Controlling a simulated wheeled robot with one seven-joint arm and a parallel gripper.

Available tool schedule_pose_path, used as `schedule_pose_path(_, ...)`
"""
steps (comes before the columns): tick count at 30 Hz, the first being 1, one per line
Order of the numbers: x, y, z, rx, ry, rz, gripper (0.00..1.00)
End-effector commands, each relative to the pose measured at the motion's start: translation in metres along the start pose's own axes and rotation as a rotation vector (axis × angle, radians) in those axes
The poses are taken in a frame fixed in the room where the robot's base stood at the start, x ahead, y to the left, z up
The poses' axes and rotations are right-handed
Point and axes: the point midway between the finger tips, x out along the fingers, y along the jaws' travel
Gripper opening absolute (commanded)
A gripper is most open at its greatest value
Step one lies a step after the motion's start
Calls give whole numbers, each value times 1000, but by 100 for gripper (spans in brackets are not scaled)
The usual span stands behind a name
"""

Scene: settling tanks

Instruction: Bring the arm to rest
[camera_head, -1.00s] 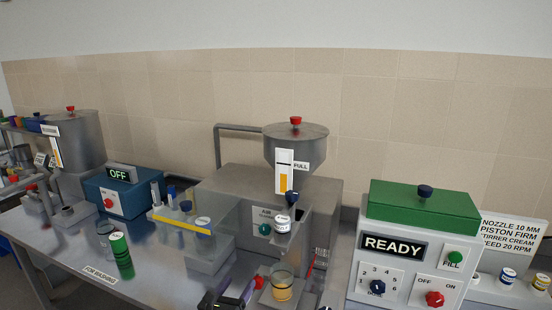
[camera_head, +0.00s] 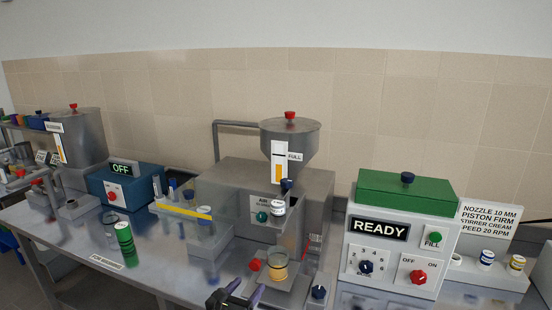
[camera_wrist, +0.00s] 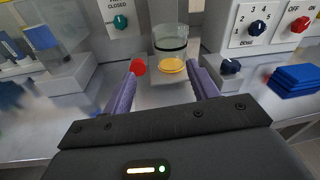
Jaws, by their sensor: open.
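My gripper (camera_head: 240,294) shows at the bottom of the head view, in front of the filling machine. In the wrist view its two purple fingers (camera_wrist: 162,92) stand wide apart with nothing between their tips. Beyond the fingertips a clear jar (camera_wrist: 170,42) stands below the nozzle, with yellow-orange content low in it. The jar also shows in the head view (camera_head: 278,266), apart from the fingers. The rest of my arm is out of view.
A READY control box (camera_head: 398,235) with a green lid stands right of the filling machine (camera_head: 318,195). A red knob (camera_wrist: 138,66) and a blue knob (camera_wrist: 230,66) flank the jar closely. A green cylinder (camera_head: 125,238) stands on the left bench. Blue pads (camera_wrist: 293,80) lie at right.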

Motion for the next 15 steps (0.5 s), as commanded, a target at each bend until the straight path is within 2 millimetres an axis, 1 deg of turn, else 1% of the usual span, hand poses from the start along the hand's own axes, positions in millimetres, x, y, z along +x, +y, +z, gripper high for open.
schedule_pose_path(4,11,-28,-3,70,74,-84,59)
schedule_pose_path(8,20,-63,-9,158,162,-189,59)
schedule_pose_path(11,25,-95,-15,250,241,-290,59)
schedule_pose_path(14,26,-132,-22,373,337,-417,59)
schedule_pose_path(15,25,-150,-25,437,380,-480,59)
